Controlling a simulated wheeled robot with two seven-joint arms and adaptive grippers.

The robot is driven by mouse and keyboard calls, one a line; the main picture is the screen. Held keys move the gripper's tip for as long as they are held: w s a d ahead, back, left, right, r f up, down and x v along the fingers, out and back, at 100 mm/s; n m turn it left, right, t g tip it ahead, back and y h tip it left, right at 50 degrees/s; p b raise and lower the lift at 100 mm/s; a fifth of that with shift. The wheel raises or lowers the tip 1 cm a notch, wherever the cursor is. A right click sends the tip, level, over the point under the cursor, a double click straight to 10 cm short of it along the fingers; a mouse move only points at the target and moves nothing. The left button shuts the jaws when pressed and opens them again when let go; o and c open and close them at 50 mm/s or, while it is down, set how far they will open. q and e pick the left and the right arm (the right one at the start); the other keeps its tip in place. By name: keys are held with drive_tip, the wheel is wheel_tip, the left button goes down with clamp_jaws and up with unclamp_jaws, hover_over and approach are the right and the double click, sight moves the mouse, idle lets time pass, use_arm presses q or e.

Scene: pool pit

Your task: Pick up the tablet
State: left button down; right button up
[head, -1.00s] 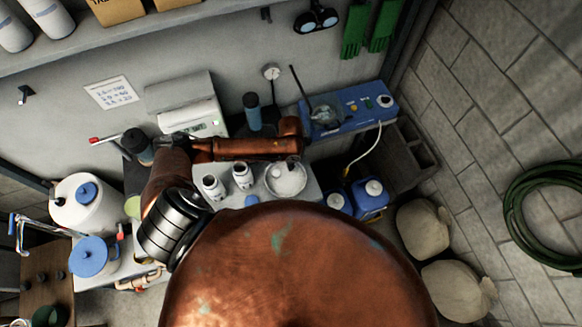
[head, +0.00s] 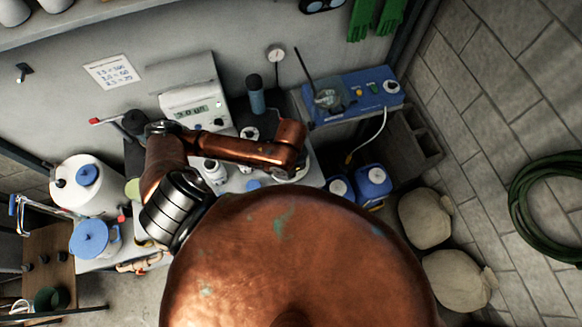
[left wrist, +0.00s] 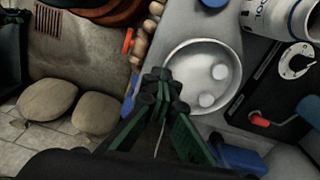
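In the left wrist view, a round, shallow white dish (left wrist: 203,65) holds two pale round tablets, one upper (left wrist: 220,71) and one lower (left wrist: 206,100). My left gripper (left wrist: 163,78) has its green fingers drawn together at the dark tips, with nothing visible between them. The tips lie by the dish's left rim in the picture, apart from both tablets; their height above the dish is unclear. In the head view, my copper left arm hides most of the dish (head: 303,172) and the tablets. My right gripper is in neither view.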

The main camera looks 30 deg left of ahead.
use_arm(q)
drive_tip(key=c, duration=2.6)
unclamp_jaws()
drive_tip(key=shift+c, duration=0.2)
drive_tip(key=o, duration=2.1)
